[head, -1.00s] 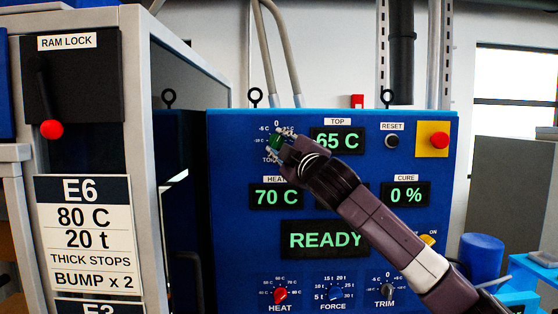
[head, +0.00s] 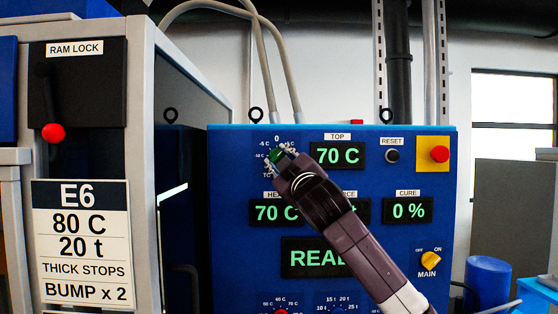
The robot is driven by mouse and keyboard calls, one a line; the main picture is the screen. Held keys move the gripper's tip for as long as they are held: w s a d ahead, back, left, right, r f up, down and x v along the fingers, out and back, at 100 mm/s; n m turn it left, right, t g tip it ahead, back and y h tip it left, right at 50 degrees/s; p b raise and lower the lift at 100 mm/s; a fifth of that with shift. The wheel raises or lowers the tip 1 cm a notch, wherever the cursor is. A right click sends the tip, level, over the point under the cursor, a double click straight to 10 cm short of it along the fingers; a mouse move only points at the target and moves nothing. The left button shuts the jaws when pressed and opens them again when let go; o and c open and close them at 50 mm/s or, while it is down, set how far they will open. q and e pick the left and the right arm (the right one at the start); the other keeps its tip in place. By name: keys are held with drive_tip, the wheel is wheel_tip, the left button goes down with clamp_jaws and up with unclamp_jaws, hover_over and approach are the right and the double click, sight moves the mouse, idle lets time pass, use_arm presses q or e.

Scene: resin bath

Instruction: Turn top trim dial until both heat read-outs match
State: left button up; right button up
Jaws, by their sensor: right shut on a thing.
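The top read-out (head: 338,155) shows 70 C. The heat read-out (head: 275,211) below it also shows 70 C, its right edge close to my gripper. My left gripper is not in view.
My right arm covers part of the force read-out and the READY display (head: 305,259). A red button (head: 439,154) on a yellow plate, a reset button (head: 392,156) and the yellow main switch (head: 431,260) sit to the right. A red-knobbed ram lock lever (head: 53,132) is at left.

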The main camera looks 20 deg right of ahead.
drive_tip(key=o, duration=1.1)
drive_tip(key=shift+o, duration=0.2)
drive_tip(key=v, duration=1.2)
